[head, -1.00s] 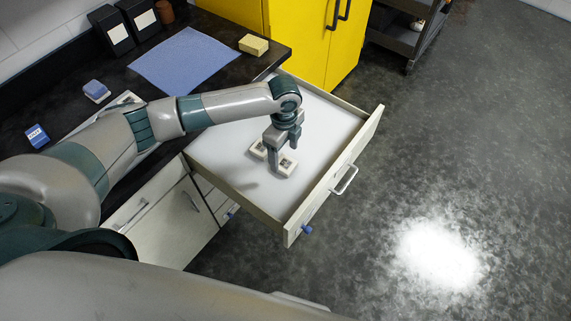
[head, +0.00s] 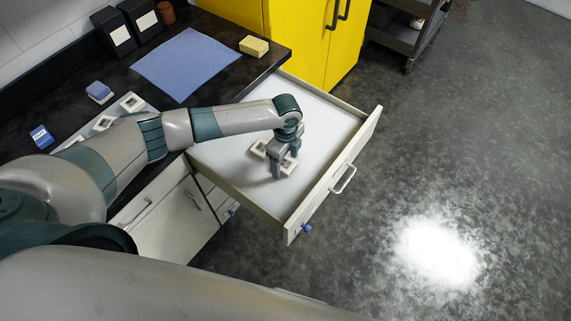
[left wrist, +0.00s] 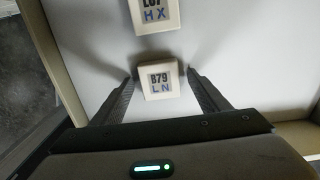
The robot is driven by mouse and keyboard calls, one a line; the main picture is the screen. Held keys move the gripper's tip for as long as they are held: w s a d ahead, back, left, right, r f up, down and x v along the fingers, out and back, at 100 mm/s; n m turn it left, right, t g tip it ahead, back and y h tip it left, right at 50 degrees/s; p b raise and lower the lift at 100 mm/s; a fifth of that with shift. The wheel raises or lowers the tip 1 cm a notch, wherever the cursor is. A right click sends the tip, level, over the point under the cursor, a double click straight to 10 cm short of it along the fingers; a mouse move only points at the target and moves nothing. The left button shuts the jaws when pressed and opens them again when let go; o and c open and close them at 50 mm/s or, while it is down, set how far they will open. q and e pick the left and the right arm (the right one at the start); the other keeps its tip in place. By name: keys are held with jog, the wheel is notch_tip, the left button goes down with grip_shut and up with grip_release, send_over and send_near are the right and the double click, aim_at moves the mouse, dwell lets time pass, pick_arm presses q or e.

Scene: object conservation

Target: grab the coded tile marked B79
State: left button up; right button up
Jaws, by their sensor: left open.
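The coded tile marked B79 (left wrist: 159,88) is a small cream block with a printed label, lying flat on the drawer's white floor. In the head view it (head: 288,165) is partly covered by my left gripper. My left gripper (head: 282,172) is inside the open drawer, pointing down. In the left wrist view its two fingers (left wrist: 163,82) stand apart, one on each side of the B79 tile, with a small gap visible on both sides. A second tile (left wrist: 154,14), whose label looks like L67 with HX below, lies just beyond it. My right gripper is not in view.
The drawer (head: 338,185) is pulled out, its low walls around the gripper. The dark counter (head: 110,85) holds a blue cloth (head: 185,64), a yellow sponge (head: 254,46), blue blocks and a pale tray with more tiles (head: 131,102). A yellow cabinet (head: 305,40) stands behind.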

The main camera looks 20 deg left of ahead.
aim_at(287, 165)
pick_arm(q)
jog(key=c, duration=1.2)
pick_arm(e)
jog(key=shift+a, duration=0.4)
pick_arm(q)
jog(key=shift+r, duration=0.15)
jog(key=shift+c, duration=0.2)
